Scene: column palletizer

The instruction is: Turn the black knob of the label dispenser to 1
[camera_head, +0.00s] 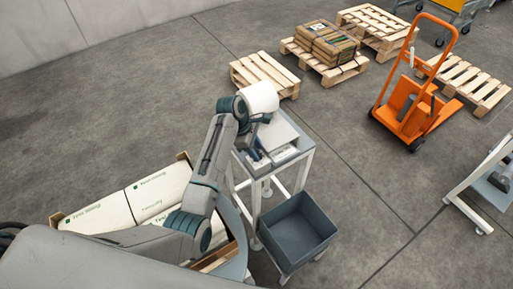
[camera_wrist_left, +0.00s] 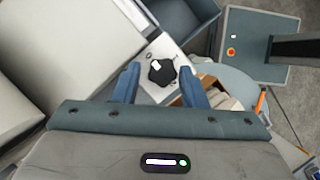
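The black knob (camera_wrist_left: 161,72) sits on the pale panel of the label dispenser (camera_wrist_left: 160,92) in the left wrist view. A white mark shows on its upper left; no numbers are legible. My left gripper (camera_wrist_left: 160,68) is open, one blue finger on each side of the knob with gaps between. I cannot tell the height of the fingertips above the panel. In the head view my left arm reaches over a small grey stand (camera_head: 305,143), and its wrist hides much of the dispenser. The knob cannot be made out there. My right gripper is not in view.
A dark grey bin (camera_head: 297,231) stands in front of the stand. White cartons (camera_head: 158,193) lie at the lower left beside my arm. Wooden pallets (camera_head: 265,72) and an orange hand truck (camera_head: 413,102) are farther back.

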